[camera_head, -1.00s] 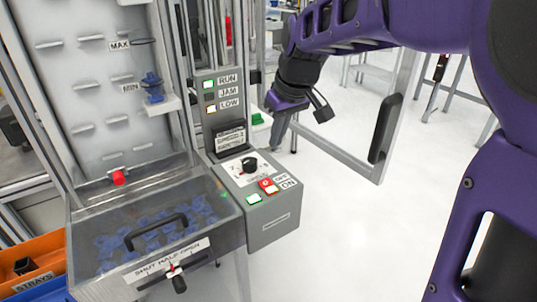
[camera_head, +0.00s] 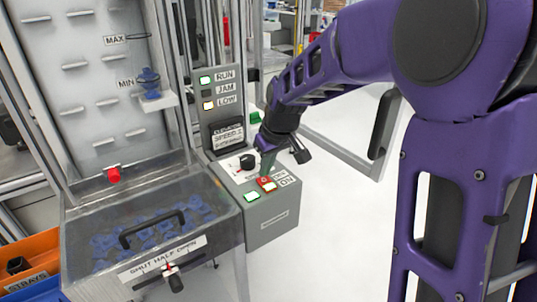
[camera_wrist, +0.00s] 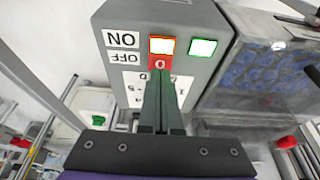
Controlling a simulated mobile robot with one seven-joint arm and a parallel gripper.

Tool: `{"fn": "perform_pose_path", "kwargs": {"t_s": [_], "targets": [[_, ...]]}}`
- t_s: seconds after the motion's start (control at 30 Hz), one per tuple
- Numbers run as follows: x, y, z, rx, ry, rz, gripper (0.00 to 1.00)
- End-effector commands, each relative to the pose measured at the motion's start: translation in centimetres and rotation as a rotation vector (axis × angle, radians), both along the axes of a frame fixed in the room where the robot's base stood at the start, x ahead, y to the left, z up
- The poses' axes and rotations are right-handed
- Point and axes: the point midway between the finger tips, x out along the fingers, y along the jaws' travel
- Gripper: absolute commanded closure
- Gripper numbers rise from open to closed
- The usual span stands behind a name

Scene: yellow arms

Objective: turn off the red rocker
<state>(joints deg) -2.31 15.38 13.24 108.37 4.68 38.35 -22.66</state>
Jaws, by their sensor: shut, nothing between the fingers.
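The red rocker (camera_head: 264,181) is on the sloped top of a grey control box, beside OFF and ON labels. In the wrist view the rocker (camera_wrist: 160,63) shows a red half marked O by the OFF label and a bright lit half by the ON label. My gripper (camera_head: 266,171) is shut and empty, pointing down at the rocker. In the wrist view my gripper's fingertips (camera_wrist: 161,78) overlap the edge of the red half. I cannot tell whether they touch it.
A lit green-rimmed button (camera_head: 251,196) sits beside the rocker, and a black dial (camera_head: 247,161) is behind it. A clear bin (camera_head: 150,235) with blue parts stands to the left. RUN (camera_head: 205,79) is lit green and LOW (camera_head: 208,105) is lit amber.

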Motion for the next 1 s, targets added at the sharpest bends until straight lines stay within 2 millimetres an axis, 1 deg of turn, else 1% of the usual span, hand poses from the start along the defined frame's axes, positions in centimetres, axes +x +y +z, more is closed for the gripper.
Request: {"fn": "perform_pose_path", "kwargs": {"t_s": [0.03,0.2,0.5,0.6,0.67,1.0], "targets": [[0.0,0.0,-0.7,0.0,0.001,0.0,1.0],[0.1,0.1,-1.4,-0.001,0.001,0.0,1.0],[0.1,0.1,-1.4,0.0,0.0,0.0,1.0],[0.4,0.3,-2.2,-0.001,0.003,0.001,1.0],[0.4,0.2,-1.9,-0.003,0.002,0.001,1.0],[-0.1,0.0,-2.1,-0.002,0.006,-0.001,1.0]]}}
